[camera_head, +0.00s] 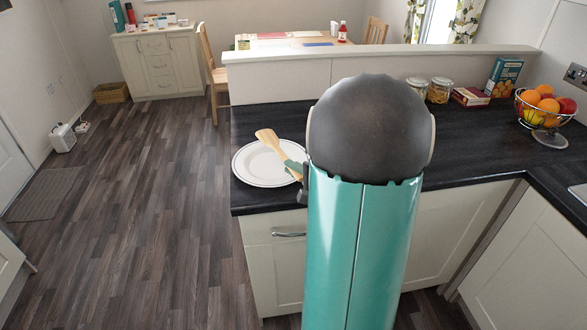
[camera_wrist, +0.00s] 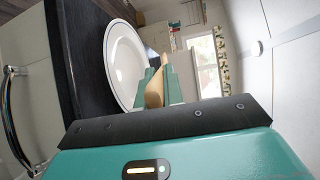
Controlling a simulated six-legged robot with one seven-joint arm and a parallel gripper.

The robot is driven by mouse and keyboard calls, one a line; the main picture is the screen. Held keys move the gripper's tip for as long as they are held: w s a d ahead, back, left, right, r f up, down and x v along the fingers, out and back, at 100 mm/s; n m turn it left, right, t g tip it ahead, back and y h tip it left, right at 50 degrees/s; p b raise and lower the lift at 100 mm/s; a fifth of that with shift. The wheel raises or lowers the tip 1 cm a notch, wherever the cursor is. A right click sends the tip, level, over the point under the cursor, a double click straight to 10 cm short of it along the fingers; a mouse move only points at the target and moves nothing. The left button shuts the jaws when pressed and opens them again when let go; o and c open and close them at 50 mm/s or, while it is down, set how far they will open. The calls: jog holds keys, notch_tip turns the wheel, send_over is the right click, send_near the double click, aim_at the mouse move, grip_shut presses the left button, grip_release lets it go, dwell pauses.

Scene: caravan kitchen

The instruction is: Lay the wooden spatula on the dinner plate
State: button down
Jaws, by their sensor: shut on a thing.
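The wooden spatula (camera_head: 268,138) is pale wood, its broad end up and to the left over the far right part of the dinner plate in the head view. My gripper (camera_head: 294,168) is shut on it, its teal fingers partly hidden by my arm. In the wrist view the spatula (camera_wrist: 154,92) sits between the fingers (camera_wrist: 160,82). The white dinner plate (camera_head: 246,165) with a thin dark rim line lies on the black worktop near its left end; it also shows in the wrist view (camera_wrist: 122,62). I cannot tell whether the spatula touches the plate.
The black worktop (camera_head: 470,140) is clear to the right of my arm. Glass jars (camera_head: 439,90), boxes (camera_head: 503,76) and a wire fruit bowl (camera_head: 545,112) stand along its back and right. A low ledge (camera_head: 280,55) runs behind. The worktop's left edge drops to open floor.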

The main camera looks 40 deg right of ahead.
jog(key=shift+w+f, duration=0.1)
jog(key=shift+f, duration=3.5)
jog(key=c, duration=1.5)
grip_release()
jog(key=shift+o, duration=0.2)
jog(key=s+r, duration=0.1)
jog(key=s, duration=1.2)
jog(key=shift+s+r, duration=0.15)
jog(key=shift+s, duration=0.25)
jog(key=shift+d, duration=0.15)
